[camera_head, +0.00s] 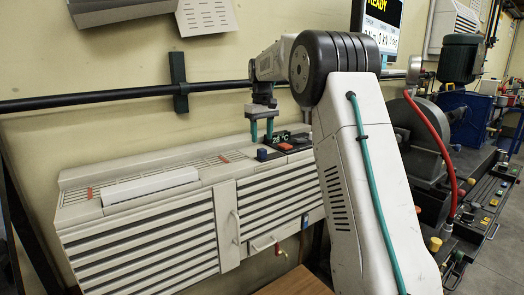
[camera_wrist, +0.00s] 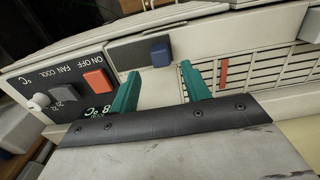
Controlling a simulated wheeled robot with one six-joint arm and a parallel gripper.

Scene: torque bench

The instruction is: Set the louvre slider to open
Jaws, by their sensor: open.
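The louvre slider looks to be the small blue knob (camera_head: 262,154) on top of the pale wall unit (camera_head: 140,236). In the wrist view the blue knob (camera_wrist: 160,53) sits at the right end of a dark grey strip (camera_wrist: 128,52). My gripper (camera_head: 262,134) is open, with its green fingers pointing down above the knob. In the wrist view my gripper (camera_wrist: 160,74) shows the knob between and just beyond its fingertips, apart from both. No open or closed marking is readable.
A control panel with a red switch (camera_wrist: 96,80) and a pale dial (camera_wrist: 39,101) lies beside the strip. Grilles with red markers (camera_wrist: 223,72) lie on the other side. A black rail (camera_head: 110,95) runs along the wall behind. A raised white flap (camera_head: 150,186) is farther left.

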